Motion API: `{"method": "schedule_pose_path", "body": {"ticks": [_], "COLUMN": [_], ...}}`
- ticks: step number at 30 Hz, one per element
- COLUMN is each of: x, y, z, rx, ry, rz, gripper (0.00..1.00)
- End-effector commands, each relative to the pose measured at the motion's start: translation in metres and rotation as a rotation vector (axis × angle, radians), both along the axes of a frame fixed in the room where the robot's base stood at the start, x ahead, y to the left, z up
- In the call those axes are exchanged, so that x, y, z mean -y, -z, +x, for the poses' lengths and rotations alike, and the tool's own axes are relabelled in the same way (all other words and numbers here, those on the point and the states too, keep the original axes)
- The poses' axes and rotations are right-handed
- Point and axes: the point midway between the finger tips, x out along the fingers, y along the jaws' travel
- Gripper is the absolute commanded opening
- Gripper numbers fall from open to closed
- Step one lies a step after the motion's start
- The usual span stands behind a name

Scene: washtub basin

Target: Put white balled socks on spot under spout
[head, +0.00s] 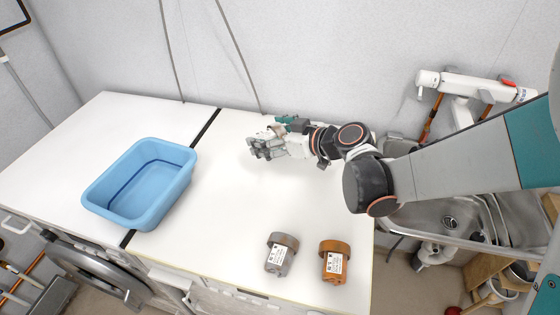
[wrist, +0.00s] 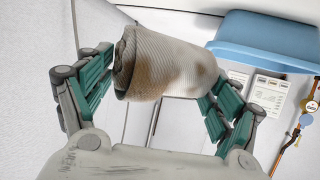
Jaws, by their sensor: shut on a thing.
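My gripper (head: 264,146) is above the white top in the head view, left of the sink. In the wrist view its two green-padded fingers (wrist: 160,92) are shut on the balled socks (wrist: 165,62), a whitish ribbed roll with brown stains. In the head view the fingers mostly hide the socks. The white spout (head: 428,78) is on the wall at the right, with a red-tipped handle beside it. Below it is the steel sink (head: 475,212) with a round drain. My arm hides part of the sink and the place right under the spout.
A blue tub (head: 138,185) stands on the white top at the left; its edge also shows in the wrist view (wrist: 265,38). A grey cylinder (head: 280,255) and an orange-brown one (head: 334,262) are near the front edge. The middle of the top is clear.

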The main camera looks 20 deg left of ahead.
Motion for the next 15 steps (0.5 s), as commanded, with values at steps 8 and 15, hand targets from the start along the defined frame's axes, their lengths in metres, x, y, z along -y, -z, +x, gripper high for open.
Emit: {"method": "schedule_pose_path", "body": {"ticks": [8,15], "x": [0.000,0.001], "y": [0.070,0.091], "z": [0.000,0.000], "rx": [-0.001,-0.001], "ry": [0.001,0.001], "rz": [0.000,0.000], "gripper": [0.60,0.60]}}
